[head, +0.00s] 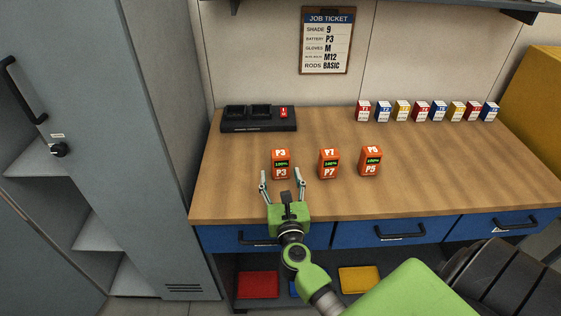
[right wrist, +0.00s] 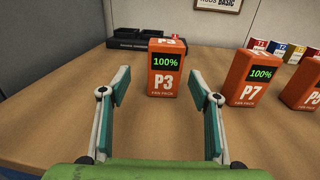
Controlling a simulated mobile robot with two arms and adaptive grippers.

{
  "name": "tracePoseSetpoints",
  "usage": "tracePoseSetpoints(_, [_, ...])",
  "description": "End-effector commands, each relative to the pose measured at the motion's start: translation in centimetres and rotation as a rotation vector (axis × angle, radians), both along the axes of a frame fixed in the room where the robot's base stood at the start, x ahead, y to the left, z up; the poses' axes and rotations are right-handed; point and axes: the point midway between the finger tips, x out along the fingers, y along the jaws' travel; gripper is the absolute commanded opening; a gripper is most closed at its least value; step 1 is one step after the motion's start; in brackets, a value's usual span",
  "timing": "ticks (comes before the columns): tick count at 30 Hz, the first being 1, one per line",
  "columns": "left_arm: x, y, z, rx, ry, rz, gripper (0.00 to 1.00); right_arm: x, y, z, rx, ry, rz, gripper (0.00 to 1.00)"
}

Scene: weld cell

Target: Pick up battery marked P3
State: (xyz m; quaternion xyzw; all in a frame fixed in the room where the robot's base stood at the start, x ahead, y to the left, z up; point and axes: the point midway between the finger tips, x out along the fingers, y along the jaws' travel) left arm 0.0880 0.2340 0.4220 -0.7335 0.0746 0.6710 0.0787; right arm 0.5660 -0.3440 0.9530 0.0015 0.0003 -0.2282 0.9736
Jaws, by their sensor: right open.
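The orange battery marked P3 (head: 281,164) stands upright on the wooden workbench (head: 230,185), leftmost of three similar batteries. Its small screen reads 100%. In the right wrist view, the P3 battery (right wrist: 164,70) stands straight ahead, between and beyond the two fingers. My right gripper (head: 283,180) is open and empty at the bench's front, its fingertips pointing at P3. In the right wrist view, my right gripper (right wrist: 160,95) shows a clear gap between its fingers and the battery. My left gripper is not in view.
Battery P7 (head: 329,163) stands right of P3, with battery P5 (head: 371,161) further right. A black charger (head: 258,125) sits behind P3. Several small labelled boxes (head: 422,112) line the back. A job ticket (head: 328,40) hangs on the wall. A grey cabinet (head: 150,120) stands left.

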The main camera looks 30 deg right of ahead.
Motion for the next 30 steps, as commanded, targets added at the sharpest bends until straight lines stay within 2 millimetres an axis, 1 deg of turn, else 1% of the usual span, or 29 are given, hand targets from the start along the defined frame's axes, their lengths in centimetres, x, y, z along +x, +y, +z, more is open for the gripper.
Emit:
tracePoseSetpoints(1, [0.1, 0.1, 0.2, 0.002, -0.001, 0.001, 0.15, 0.6, -0.3, 0.1, -0.002, 0.000, 0.000, 0.57])
tracePoseSetpoints(8, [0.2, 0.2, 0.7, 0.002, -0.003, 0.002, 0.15, 2.0, -1.3, 0.3, -0.005, 0.000, 0.000, 0.57])
tracePoseSetpoints(12, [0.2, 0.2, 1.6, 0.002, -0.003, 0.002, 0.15, 3.7, -2.8, 0.5, -0.006, 0.001, 0.000, 0.57])
tracePoseSetpoints(16, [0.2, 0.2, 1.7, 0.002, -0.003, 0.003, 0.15, 5.1, -3.4, 0.2, -0.004, 0.001, 0.001, 0.57])
tracePoseSetpoints(19, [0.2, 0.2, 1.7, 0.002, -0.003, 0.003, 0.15, 5.5, -3.6, 0.1, -0.003, 0.003, 0.001, 0.57])
tracePoseSetpoints(25, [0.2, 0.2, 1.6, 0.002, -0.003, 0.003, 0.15, 5.6, -3.6, 0.0, -0.002, 0.002, 0.001, 0.57])
tracePoseSetpoints(26, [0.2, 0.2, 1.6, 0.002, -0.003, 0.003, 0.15, 5.6, -3.6, 0.0, -0.002, 0.002, 0.001, 0.54])
tracePoseSetpoints(27, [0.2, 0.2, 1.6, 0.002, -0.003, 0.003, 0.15, 5.6, -3.6, 0.0, -0.002, 0.002, 0.001, 0.44])
tracePoseSetpoints(29, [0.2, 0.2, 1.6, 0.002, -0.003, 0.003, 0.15, 5.6, -3.6, 0.0, -0.002, 0.002, 0.001, 0.28])
tracePoseSetpoints(30, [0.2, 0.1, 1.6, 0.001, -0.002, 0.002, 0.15, 5.6, -3.6, 0.0, -0.002, 0.002, 0.001, 0.18])
